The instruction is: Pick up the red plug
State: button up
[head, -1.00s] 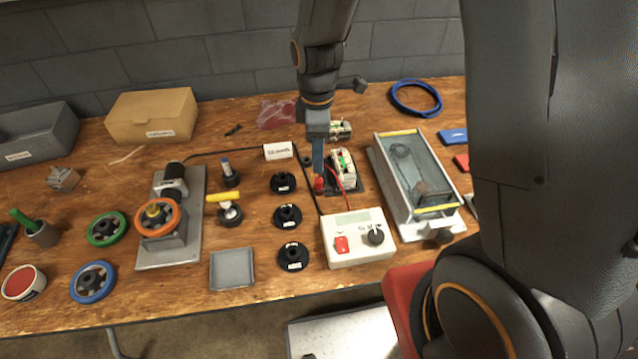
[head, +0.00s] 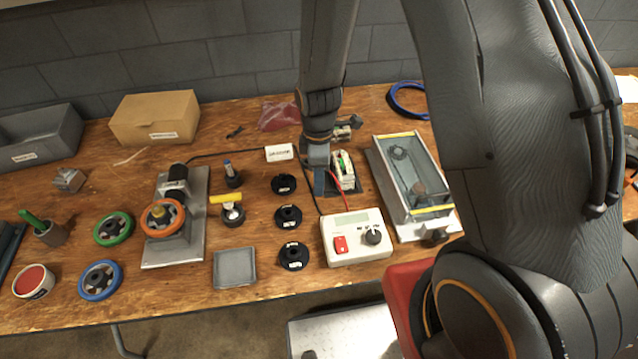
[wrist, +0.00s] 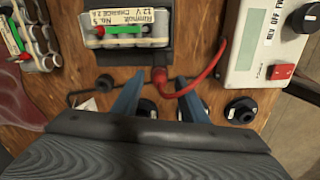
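The red plug (wrist: 159,76) shows in the wrist view at the edge of the dark holder (wrist: 185,55), its red cable (wrist: 205,75) curving off to the right. My gripper (wrist: 160,90) has its two blue fingers spread, one on each side of the plug's line. The fingertips are near the plug, with gaps visible on both sides; I cannot tell their exact height. In the head view my gripper (head: 321,188) is over the left side of the holder and hides the plug.
A battery pack (wrist: 125,27) sits in the holder. The white control box (head: 355,248) stands in front of it, and several black round pieces (head: 288,216) are to the left. A glass-topped box (head: 415,185) is on the right. A white label block (head: 279,152) stands behind.

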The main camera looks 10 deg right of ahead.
grip_shut()
notch_tip(320, 180, up, 10)
jog(key=b, duration=0.2)
dwell(0.8)
